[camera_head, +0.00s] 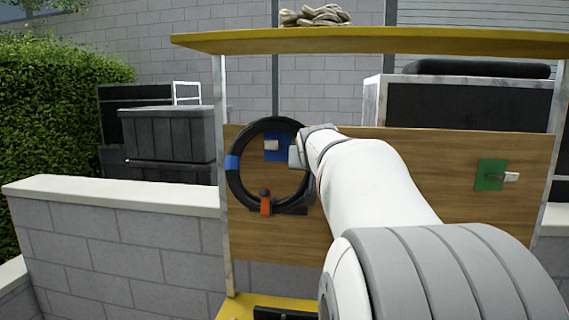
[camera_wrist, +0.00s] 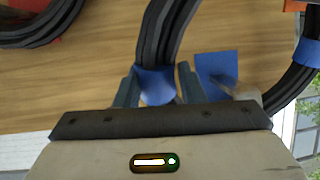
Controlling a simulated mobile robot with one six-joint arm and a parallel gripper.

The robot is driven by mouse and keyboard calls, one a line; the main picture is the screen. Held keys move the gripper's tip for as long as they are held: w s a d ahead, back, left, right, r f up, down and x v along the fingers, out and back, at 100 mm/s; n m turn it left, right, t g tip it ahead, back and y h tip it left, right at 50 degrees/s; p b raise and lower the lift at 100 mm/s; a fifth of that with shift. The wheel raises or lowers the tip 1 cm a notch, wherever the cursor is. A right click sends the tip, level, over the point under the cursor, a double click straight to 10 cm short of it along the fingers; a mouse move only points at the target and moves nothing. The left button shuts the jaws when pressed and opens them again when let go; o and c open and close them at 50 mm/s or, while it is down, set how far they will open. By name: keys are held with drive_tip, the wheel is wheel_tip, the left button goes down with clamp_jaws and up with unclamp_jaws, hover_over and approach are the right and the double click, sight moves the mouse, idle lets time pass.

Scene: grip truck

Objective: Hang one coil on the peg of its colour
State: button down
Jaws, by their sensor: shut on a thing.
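A black coil (camera_head: 233,184) with blue bands stands upright in front of the wooden board. My gripper (camera_head: 297,158) is shut on its right side in the head view. In the wrist view, my gripper (camera_wrist: 155,88) closes on the coil's blue band (camera_wrist: 154,80). The blue plate (camera_head: 284,155) with its pale peg (camera_head: 271,145) shows through the ring's opening; I cannot tell whether the ring is around the peg or in front of it. The blue plate (camera_wrist: 216,68) is right of the fingers in the wrist view. A green plate (camera_head: 488,183) with a peg (camera_head: 511,177) is at the right.
Another black coil (camera_wrist: 60,26) over a red patch is at the wrist view's upper left. An orange piece (camera_head: 266,207) shows at the ring's bottom. A yellow shelf (camera_head: 420,42) overhangs the board (camera_head: 450,210). A low block wall (camera_head: 120,245) stands left.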

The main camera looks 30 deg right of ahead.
drive_tip(key=shift+w+d+r+p, duration=0.2)
drive_tip(key=shift+w+d+p, duration=0.55)
drive_tip(key=shift+w, duration=0.2)
drive_tip(key=shift+w+d+f+b, duration=0.1)
drive_tip(key=shift+f+b, duration=0.5)
drive_tip(key=shift+f, duration=0.15)
drive_tip(key=shift+w+d+f+b, duration=0.15)
drive_tip(key=shift+f+b, duration=0.5)
drive_tip(key=shift+f, duration=0.1)
drive_tip(key=shift+w+d+f+b, duration=0.1)
drive_tip(key=shift+f+b, duration=0.5)
drive_tip(key=shift+f, duration=0.25)
drive_tip(key=c, duration=0.9)
unclamp_jaws()
drive_tip(key=shift+w, duration=0.15)
drive_tip(key=shift+o, duration=0.2)
drive_tip(key=b+v, duration=0.2)
drive_tip(key=v, duration=0.5)
drive_tip(key=shift+s, duration=0.35)
drive_tip(key=shift+a, duration=0.1)
